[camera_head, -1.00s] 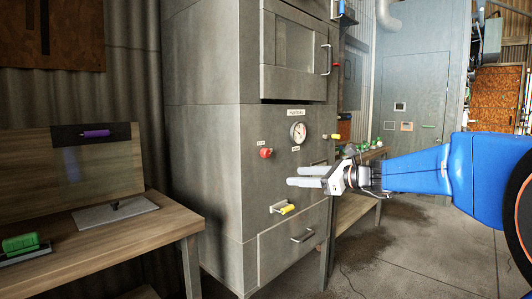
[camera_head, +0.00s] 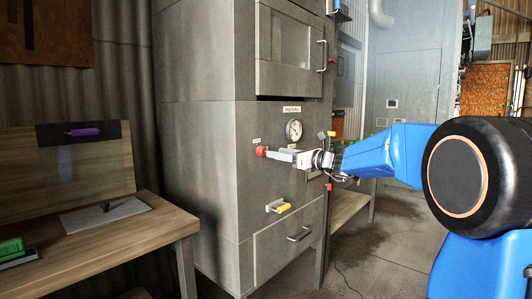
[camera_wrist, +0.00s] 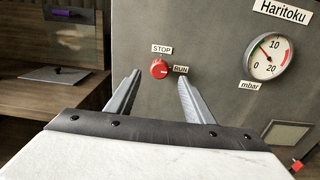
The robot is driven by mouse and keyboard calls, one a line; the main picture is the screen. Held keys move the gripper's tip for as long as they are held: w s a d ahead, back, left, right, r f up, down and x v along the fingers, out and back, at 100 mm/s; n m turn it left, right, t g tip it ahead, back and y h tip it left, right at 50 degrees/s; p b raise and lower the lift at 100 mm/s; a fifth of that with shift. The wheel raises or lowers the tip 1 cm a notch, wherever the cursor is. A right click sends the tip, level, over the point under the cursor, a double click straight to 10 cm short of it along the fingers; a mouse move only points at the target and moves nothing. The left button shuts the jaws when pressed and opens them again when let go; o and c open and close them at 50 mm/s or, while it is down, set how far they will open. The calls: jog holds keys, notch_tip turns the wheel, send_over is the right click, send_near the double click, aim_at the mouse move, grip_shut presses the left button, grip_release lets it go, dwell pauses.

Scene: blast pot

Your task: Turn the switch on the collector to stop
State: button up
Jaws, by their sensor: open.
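The collector is a tall grey metal cabinet (camera_head: 200,150). Its red rotary switch (camera_head: 261,151) is on the front panel, left of the gauge. In the wrist view the switch (camera_wrist: 159,69) has a STOP label (camera_wrist: 162,49) above it and a RUN label (camera_wrist: 181,69) to its right; its light mark points right, toward RUN. My gripper (camera_head: 270,152) is open, its fingers pointing at the switch. In the wrist view the switch shows between and beyond the two fingertips (camera_wrist: 159,76). Neither finger visibly touches it, though the exact gap cannot be told.
A round pressure gauge (camera_head: 294,130) is right of the switch. Below are a yellow-handled lever (camera_head: 280,207) and a drawer handle (camera_head: 299,235). A wooden bench (camera_head: 110,240) with a purple-handled item (camera_head: 84,132) stands at the left. Floor (camera_head: 375,250) is open at the right.

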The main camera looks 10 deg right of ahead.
aim_at(264, 151)
jog(key=x, duration=0.7)
jog(key=c, duration=1.1)
